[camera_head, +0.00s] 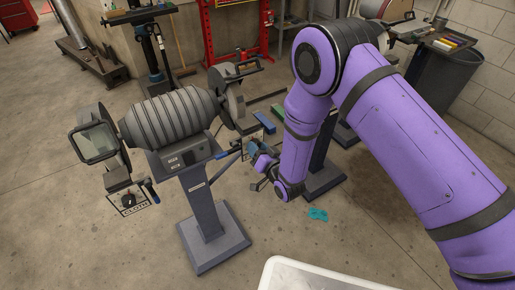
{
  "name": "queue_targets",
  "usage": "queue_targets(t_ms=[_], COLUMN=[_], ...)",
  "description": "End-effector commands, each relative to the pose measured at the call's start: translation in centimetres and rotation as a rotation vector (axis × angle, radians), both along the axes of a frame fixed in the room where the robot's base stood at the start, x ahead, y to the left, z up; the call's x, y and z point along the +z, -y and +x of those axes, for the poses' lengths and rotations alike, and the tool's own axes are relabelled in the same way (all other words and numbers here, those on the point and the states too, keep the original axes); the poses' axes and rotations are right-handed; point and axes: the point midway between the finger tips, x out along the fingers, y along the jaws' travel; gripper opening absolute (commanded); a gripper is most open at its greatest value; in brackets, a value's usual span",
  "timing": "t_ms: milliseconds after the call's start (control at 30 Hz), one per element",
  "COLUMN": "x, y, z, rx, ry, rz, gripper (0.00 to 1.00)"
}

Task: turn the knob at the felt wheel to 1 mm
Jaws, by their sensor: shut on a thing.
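A grey ribbed grinder (170,118) stands on a pedestal at the left centre. Its right wheel (230,92) is partly behind the motor body. A pale label card (251,147) hangs below that wheel, and my gripper covers part of it, so its lettering and scale are not readable. My gripper (257,170) is at this card, shut on the knob there. The knob itself is hidden by the fingers, and its setting cannot be read. At the left wheel, another dark knob (128,201) sits on a card marked CLOTH.
My purple arm fills the right side. A second pedestal base (322,182) stands behind my gripper. A teal object (318,214) lies on the floor. A white-rimmed tray (300,272) is at the front. A dark bin (437,85) stands at the back right. Floor between is open.

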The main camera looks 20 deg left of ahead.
Motion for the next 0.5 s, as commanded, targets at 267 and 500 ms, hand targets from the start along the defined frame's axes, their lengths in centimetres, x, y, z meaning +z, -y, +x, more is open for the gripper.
queue_targets(t_ms=[267,500], x=[-0.03,-0.05], y=[0.04,0.07], z=[0.02,0.04], rx=[0.000,-0.001], ry=[0.170,0.344], rz=[-0.145,-0.294], gripper=[0.15,0.15])
